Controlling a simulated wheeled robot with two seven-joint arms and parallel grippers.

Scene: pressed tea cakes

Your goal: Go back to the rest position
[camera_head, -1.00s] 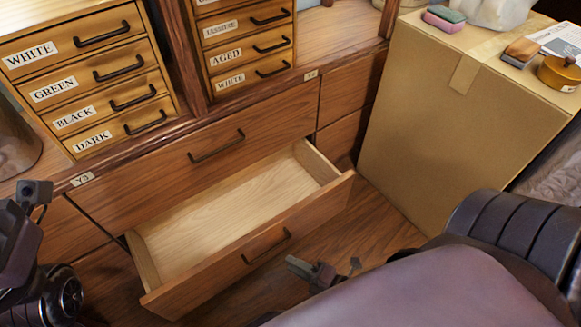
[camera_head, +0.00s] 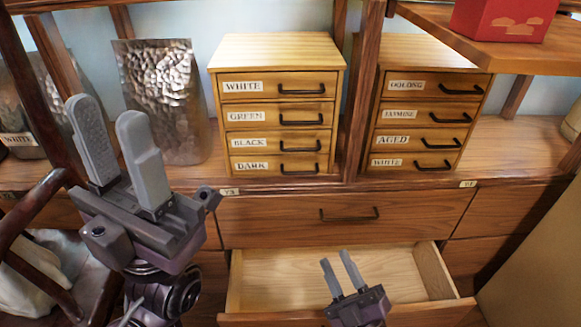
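My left gripper (camera_head: 109,115) is raised at the left of the head view, fingers pointing up, with a gap between them and nothing held. My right gripper (camera_head: 337,260) is lower, in front of the open lower drawer (camera_head: 255,275), fingers pointing up and apart, also empty. It covers part of the drawer. The visible part of the drawer's inside is bare pale wood.
A small labelled tea cabinet (camera_head: 275,50) and a second one (camera_head: 400,50) stand on the wooden counter. A crinkled silver bag (camera_head: 170,105) is at the left. A red box (camera_head: 500,18) sits on the upper right shelf. A cardboard box (camera_head: 530,275) is at the lower right.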

